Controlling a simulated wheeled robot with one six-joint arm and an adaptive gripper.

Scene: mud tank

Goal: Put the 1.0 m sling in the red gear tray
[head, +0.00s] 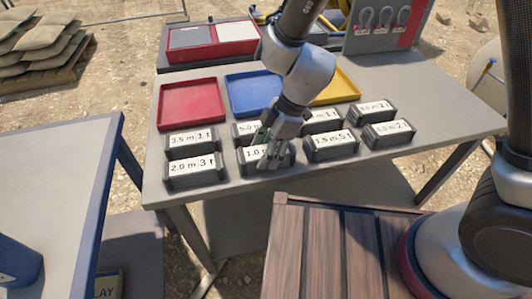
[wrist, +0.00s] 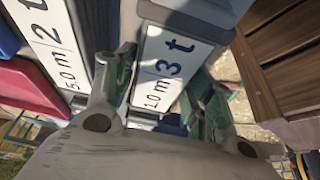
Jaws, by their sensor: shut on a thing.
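The 1.0 m sling (head: 253,154) is a dark block with a white label, in the front row on the grey table. In the wrist view its label reads 1.0 m, 3 t (wrist: 168,65). My gripper (head: 274,150) is over it, shut on its sides, with one finger on each side in the wrist view (wrist: 165,100). The fingers cover part of the block in the head view. Whether it touches the table is hard to tell. The red gear tray (head: 191,102) lies behind the front rows at the left and looks empty.
Other labelled blocks stand close around: 2.0 m (head: 195,170), 3.5 m (head: 190,140), 5.0 m (head: 243,130), 1.5 m (head: 331,145) and more at the right. A blue tray (head: 240,92) and a yellow tray (head: 345,88) lie right of the red one. A red-edged case (head: 213,48) stands behind.

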